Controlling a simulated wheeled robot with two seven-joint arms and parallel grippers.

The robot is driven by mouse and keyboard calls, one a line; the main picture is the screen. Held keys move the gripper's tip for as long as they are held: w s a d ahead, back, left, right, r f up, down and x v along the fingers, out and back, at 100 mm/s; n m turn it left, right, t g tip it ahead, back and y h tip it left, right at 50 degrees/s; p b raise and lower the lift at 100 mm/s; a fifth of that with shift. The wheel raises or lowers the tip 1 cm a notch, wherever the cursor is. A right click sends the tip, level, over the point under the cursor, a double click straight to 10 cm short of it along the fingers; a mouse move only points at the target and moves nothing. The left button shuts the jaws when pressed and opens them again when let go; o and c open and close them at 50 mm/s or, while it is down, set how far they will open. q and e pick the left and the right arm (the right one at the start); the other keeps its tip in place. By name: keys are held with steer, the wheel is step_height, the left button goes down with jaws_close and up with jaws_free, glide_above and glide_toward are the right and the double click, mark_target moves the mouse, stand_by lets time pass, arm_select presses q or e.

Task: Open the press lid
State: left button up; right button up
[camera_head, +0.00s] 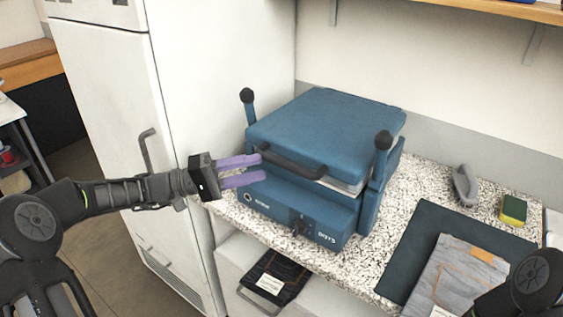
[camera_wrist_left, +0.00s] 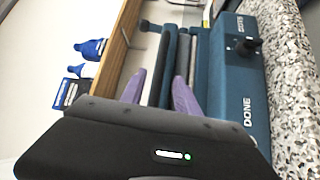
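The blue press (camera_head: 300,205) stands on the speckled counter, its lid (camera_head: 325,125) lying flat over the body. A dark curved handle (camera_head: 292,163) runs along the lid's front edge. My left gripper (camera_head: 260,167) has purple fingers, spread apart, beside the handle's left end. In the left wrist view the open fingers (camera_wrist_left: 159,76) point at the press, with a dark bar between them in the picture. I cannot tell whether they touch it. The press front with its knob (camera_wrist_left: 250,45) shows at the right there. My right gripper is out of view; only part of that arm shows.
A white cabinet (camera_head: 185,90) stands close left of the press. On the speckled counter (camera_head: 425,175), a dark mat (camera_head: 408,258) with folded grey cloth (camera_head: 455,275), a grey iron-like object (camera_head: 464,185) and a sponge (camera_head: 514,209) lie to the right. A shelf (camera_head: 500,8) hangs above.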

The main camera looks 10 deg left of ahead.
mark_target(276, 164)
arm_select(q)
steer(key=p+x, duration=0.1)
steer(key=x, duration=0.5)
steer(key=shift+w+d, duration=0.15)
steer(key=shift+d, duration=0.2)
steer(key=shift+c, duration=0.5)
jaws_close()
stand_by(0.6)
